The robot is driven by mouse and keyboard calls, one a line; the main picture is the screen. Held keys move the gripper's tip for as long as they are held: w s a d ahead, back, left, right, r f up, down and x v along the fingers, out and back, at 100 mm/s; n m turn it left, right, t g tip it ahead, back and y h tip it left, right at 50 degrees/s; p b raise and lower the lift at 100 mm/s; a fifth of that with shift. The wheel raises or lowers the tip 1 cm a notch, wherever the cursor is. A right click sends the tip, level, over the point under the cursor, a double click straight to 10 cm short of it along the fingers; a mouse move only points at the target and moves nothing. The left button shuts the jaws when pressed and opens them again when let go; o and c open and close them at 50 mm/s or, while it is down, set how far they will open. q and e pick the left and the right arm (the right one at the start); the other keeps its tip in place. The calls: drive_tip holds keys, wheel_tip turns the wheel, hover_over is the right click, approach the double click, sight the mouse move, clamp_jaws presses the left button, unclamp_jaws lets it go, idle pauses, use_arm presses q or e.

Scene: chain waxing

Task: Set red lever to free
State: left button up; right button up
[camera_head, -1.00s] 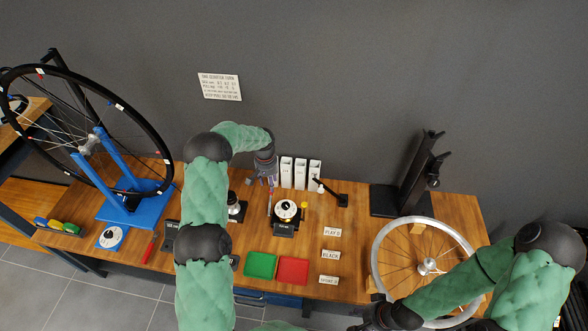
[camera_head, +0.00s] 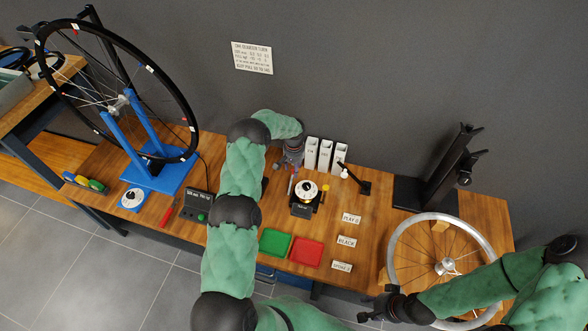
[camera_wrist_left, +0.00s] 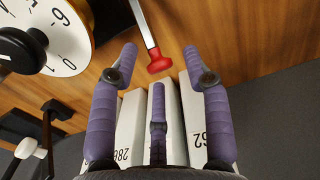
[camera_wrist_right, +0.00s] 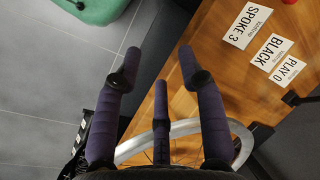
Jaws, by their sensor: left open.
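The red lever shows in the left wrist view as a metal rod with a red end (camera_wrist_left: 160,63). In the head view it is a small red-tipped rod (camera_head: 291,186) beside the black device with a white dial (camera_head: 306,190). My left gripper (camera_head: 290,165) is open just behind it. In the left wrist view the red end lies between and slightly beyond the spread fingers, with nothing gripped; contact cannot be told. The numbered dial (camera_wrist_left: 62,38) fills that view's upper left. My right gripper (camera_wrist_right: 159,54) is open and empty by the bench's front edge.
Three white upright boxes (camera_head: 326,155) stand close behind my left gripper. A black arm with a white knob (camera_head: 357,181) is to the right. Green (camera_head: 274,242) and red (camera_head: 307,252) trays lie in front. A silver wheel rim (camera_head: 395,246) is near my right arm.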

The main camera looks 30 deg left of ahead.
use_arm(q)
drive_tip(key=shift+f, duration=0.15)
drive_tip(key=shift+c, duration=0.3)
clamp_jaws()
